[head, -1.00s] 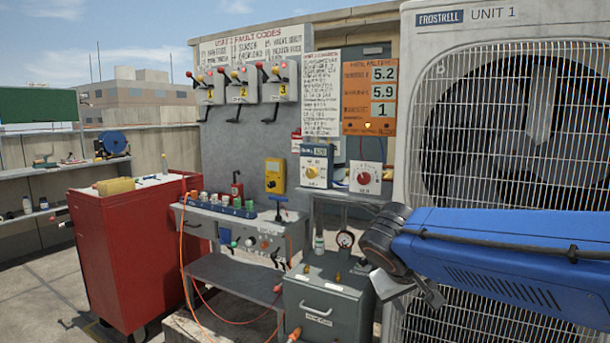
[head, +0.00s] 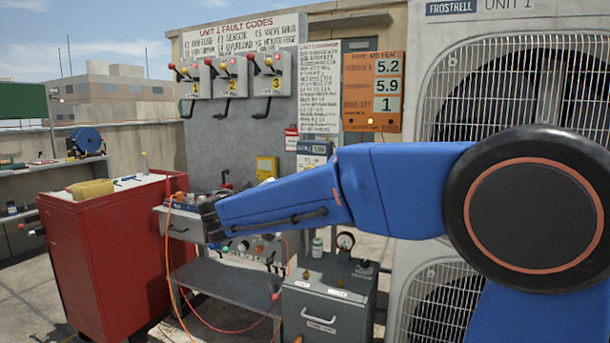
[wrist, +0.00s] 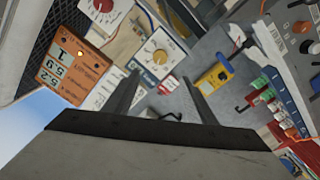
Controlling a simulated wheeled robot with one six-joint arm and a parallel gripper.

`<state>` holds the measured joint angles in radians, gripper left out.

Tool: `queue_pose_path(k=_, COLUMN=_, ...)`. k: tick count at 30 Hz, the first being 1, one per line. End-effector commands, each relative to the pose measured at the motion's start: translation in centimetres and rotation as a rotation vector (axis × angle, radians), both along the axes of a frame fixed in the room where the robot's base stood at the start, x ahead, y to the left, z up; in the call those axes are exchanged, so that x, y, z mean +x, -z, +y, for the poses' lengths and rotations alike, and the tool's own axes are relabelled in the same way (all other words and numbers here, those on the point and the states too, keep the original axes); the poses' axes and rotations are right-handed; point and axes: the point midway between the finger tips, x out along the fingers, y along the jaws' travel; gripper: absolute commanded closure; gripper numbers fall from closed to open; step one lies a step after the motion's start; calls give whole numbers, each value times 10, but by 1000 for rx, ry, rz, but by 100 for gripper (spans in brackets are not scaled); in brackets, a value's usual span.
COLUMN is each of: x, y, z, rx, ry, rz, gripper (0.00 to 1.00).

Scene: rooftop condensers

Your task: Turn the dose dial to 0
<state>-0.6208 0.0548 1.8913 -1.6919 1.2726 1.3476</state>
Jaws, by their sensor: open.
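Two dial boxes show in the wrist view: a white one with a yellow knob (wrist: 160,56) and one with a red knob (wrist: 103,6) at the top edge. I cannot read which is the dose dial. In the head view my arm hides both knobs. Only the top of the yellow-knob box (head: 312,147) shows above the arm. My gripper (wrist: 160,78) is open and empty, its fingers apart below the yellow knob in the wrist picture. In the head view my gripper's end (head: 208,214) is at the left, in front of the grey bench.
An orange readout panel (head: 373,92) shows 5.2, 5.9 and 1. A yellow meter (wrist: 214,77) hangs right of the knobs. Levers (head: 230,77) hang on the grey panel above. A red cabinet (head: 105,250) stands left, a grey case (head: 326,303) below, the condenser (head: 500,85) right.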

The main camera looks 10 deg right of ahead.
Motion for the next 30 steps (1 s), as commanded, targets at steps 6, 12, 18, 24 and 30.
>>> queue_pose_path(k=6, x=16, y=0, z=-11, rx=0, ry=2, rz=-2, gripper=49)
queue_pose_path(k=12, x=44, y=0, z=-32, rx=-1, ry=2, rz=-1, gripper=49)
queue_pose_path(k=18, x=72, y=0, z=-53, rx=-1, ry=3, rz=-1, gripper=49)
queue_pose_path(k=24, x=101, y=0, z=-74, rx=0, ry=2, rz=0, gripper=49)
queue_pose_path(k=30, x=125, y=0, z=-91, rx=0, ry=2, rz=0, gripper=49)
